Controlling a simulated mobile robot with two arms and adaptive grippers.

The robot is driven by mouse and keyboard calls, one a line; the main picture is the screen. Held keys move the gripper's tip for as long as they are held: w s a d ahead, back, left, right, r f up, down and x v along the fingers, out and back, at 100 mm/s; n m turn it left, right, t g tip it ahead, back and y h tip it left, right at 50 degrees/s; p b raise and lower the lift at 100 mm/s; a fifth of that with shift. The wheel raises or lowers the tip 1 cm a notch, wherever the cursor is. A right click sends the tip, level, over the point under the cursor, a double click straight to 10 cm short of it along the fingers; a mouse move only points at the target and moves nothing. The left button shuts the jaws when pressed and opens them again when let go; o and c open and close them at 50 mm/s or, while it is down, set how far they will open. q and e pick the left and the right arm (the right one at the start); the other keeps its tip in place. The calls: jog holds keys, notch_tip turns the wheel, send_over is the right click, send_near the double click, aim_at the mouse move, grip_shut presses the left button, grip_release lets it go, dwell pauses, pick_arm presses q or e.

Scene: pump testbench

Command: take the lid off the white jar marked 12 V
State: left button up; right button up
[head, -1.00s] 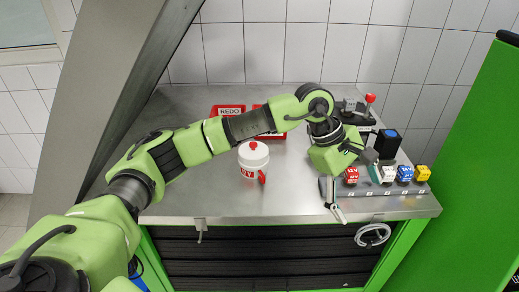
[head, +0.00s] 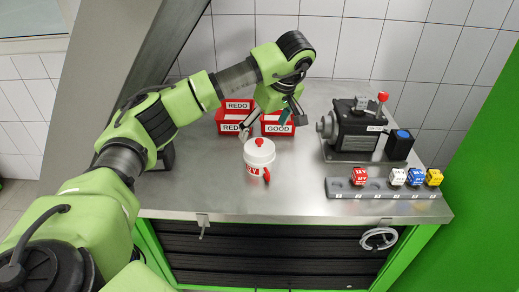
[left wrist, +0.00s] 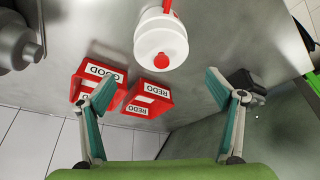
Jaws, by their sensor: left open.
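The white jar (head: 257,172) stands upright on the steel bench, left of the pump. Its label has red markings that I cannot read fully, and a red handle is on its side. Its white lid (head: 249,153) with a red knob is on top. The jar shows at the top of the left wrist view (left wrist: 145,42), with the lid (left wrist: 160,38) facing the camera. My left gripper (head: 293,108) is above and behind the jar, near the red boxes. In the left wrist view its two fingers (left wrist: 160,82) are wide apart with nothing between them. My right gripper is not in view.
Red boxes marked REDO (head: 238,118) and GOOD (head: 279,129) stand behind the jar. The pump (head: 357,130) is to the right. A grey rack (head: 385,189) with coloured cubes lies at the front right. The bench in front of the jar is clear.

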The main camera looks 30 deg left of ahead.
aim_at(260, 140)
pick_arm(q)
jog(key=x, duration=0.1)
jog(key=p+x, duration=0.1)
jog(key=x, duration=0.3)
jog(key=shift+s+d+f+p, duration=0.25)
jog(key=shift+s+p, duration=0.1)
jog(key=shift+p, duration=0.05)
jog(key=shift+w+a+f, duration=0.1)
jog(key=shift+a+f, duration=0.05)
jog(key=shift+f, duration=0.3)
jog(key=c, duration=1)
